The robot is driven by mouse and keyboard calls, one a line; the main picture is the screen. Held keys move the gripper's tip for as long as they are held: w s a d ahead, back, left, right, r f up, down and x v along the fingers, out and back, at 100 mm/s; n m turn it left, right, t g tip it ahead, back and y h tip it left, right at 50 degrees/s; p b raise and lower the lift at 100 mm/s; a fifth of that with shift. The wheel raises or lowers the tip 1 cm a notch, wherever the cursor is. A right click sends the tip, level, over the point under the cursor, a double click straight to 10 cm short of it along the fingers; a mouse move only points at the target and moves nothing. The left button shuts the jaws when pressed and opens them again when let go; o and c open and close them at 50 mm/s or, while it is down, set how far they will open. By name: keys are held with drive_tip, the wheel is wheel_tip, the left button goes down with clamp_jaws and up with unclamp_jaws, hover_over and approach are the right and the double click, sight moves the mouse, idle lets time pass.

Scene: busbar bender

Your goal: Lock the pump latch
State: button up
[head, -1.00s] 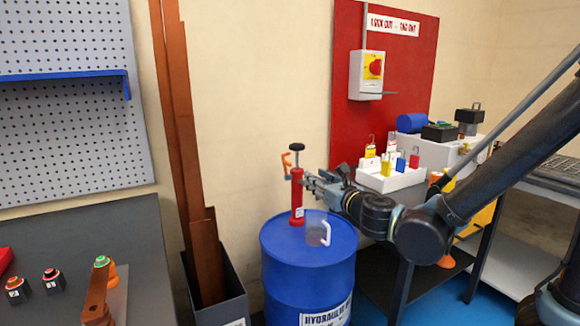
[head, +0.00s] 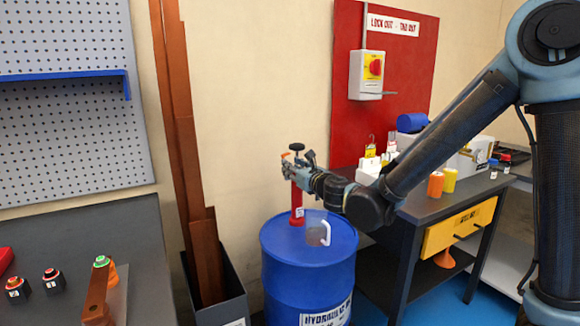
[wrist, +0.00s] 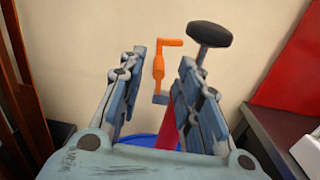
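The red hand pump (head: 297,205) stands upright on the blue drum, with a black knob (head: 297,147) on top. An orange latch lever (head: 286,155) sits at the pump's upper left. In the wrist view the orange latch (wrist: 158,66) has a bent top and stands between my finger lines, and the black knob (wrist: 209,34) is to its right. My gripper (head: 300,162) is at the pump's top, partly hiding it. In the wrist view my gripper (wrist: 160,75) has its fingers apart, with a visible gap around the latch. The pump's red body (wrist: 167,132) shows low between the fingers.
The blue drum (head: 308,265) carries a clear jug (head: 318,232) in front of the pump. Copper bars (head: 190,150) stand in a bin to the left. A dark table (head: 440,208) with padlocks and orange and yellow cylinders is to the right, below a red lockout board (head: 345,130).

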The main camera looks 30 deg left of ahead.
drive_tip(key=shift+x, duration=1.7)
drive_tip(key=shift+c, duration=0.5)
clamp_jaws()
drive_tip(key=shift+s, duration=0.1)
